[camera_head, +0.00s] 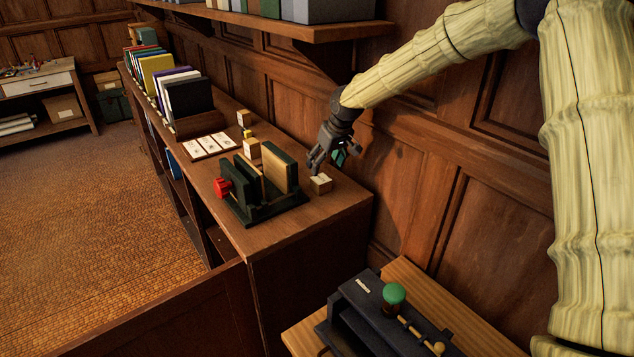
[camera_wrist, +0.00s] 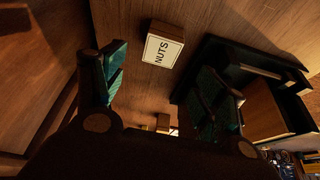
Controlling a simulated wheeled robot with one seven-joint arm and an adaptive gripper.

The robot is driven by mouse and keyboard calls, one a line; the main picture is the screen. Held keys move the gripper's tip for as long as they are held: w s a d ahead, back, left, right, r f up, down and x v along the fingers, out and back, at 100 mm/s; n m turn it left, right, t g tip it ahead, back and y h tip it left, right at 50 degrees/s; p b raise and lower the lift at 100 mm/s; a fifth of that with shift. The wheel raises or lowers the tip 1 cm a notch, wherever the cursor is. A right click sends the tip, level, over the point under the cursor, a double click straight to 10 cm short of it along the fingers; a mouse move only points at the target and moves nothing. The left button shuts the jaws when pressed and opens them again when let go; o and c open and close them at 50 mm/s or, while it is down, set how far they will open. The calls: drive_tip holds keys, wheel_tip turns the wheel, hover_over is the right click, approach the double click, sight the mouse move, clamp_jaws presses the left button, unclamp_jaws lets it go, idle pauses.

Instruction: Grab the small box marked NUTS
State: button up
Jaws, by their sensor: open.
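The small box marked NUTS (camera_wrist: 163,45) sits on the wooden cabinet top, and its white label is readable in the wrist view. In the head view a small box (camera_head: 320,184) stands near the cabinet's right end, just below my gripper (camera_head: 334,160). My gripper is open and empty above it. In the wrist view the box lies between the lines of my two green-padded fingers (camera_wrist: 165,85), beyond their tips and nearer the left finger. No contact with the box shows.
A dark green press (camera_head: 262,212) with a red knob stands close left of the box. Other small boxes (camera_head: 251,149) and white cards (camera_head: 208,145) lie farther back. The panelled wall (camera_head: 405,190) is close on the right. A bench with a dark device (camera_head: 375,310) is in front.

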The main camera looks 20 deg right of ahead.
sight(322, 178)
drive_tip(key=x, duration=0.4)
drive_tip(key=shift+p, duration=0.35)
drive_tip(key=shift+s+f+p, duration=0.25)
drive_tip(key=shift+s+p, duration=0.05)
drive_tip(key=shift+p, duration=0.1)
drive_tip(key=shift+p+x, duration=0.45)
drive_tip(key=shift+x, duration=1.4)
drive_tip(key=shift+f, duration=0.1)
drive_tip(key=shift+d, duration=0.1)
drive_tip(key=c, duration=1.1)
